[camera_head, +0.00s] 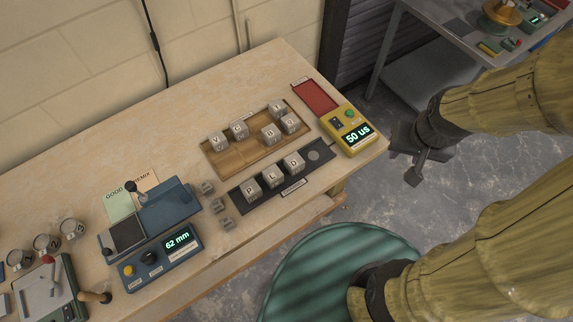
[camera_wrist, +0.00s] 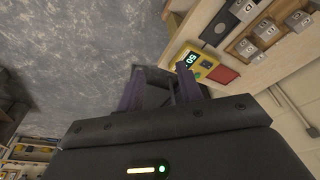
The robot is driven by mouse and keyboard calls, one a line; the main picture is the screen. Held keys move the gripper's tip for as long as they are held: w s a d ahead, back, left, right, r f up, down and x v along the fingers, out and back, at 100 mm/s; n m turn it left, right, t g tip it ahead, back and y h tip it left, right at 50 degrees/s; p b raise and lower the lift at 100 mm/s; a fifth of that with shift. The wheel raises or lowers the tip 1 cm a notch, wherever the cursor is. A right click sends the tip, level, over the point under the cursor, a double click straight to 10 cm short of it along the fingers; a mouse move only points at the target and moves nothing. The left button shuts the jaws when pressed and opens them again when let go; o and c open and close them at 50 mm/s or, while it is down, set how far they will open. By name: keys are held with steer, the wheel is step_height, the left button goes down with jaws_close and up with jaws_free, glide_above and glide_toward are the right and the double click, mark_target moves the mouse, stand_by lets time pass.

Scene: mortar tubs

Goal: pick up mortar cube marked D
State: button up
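Grey mortar cubes with letters on top stand on the bench. The cube that seems to read D (camera_head: 294,163) is at the right end of a row of three on a dark strip (camera_head: 240,196), beside cubes P (camera_head: 250,187) and L (camera_head: 273,176). The strip's bare right end has a pale round mark. My gripper (camera_head: 418,168) is open and empty, off the bench's right end, over the floor and well apart from the cubes.
A wooden tray (camera_head: 238,160) with several more cubes lies behind the strip. A yellow timer box (camera_head: 349,131) and a red pad (camera_head: 314,96) are at the bench's right end. A blue device (camera_head: 165,258) stands left, with small cubes (camera_head: 216,208) beside it.

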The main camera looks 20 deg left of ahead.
steer(key=o, duration=0.5)
steer(key=shift+w+a, duration=0.1)
steer(key=shift+a, duration=0.05)
steer(key=shift+o, duration=1.3)
steer(key=w+a+f+n+g+b, duration=0.1)
steer(key=w+a+f+n, duration=0.3)
steer(key=a, duration=0.5)
steer(key=shift+w+b, duration=0.6)
steer(key=shift+w, duration=0.05)
steer(key=n+g+b, duration=0.2)
steer(key=n, duration=0.4)
glide_above(296, 161)
step_height(296, 161, down, 6)
steer(key=shift+s+f, duration=0.15)
steer(key=shift+f, duration=0.1)
step_height(296, 161, down, 12)
steer(key=p, duration=0.3)
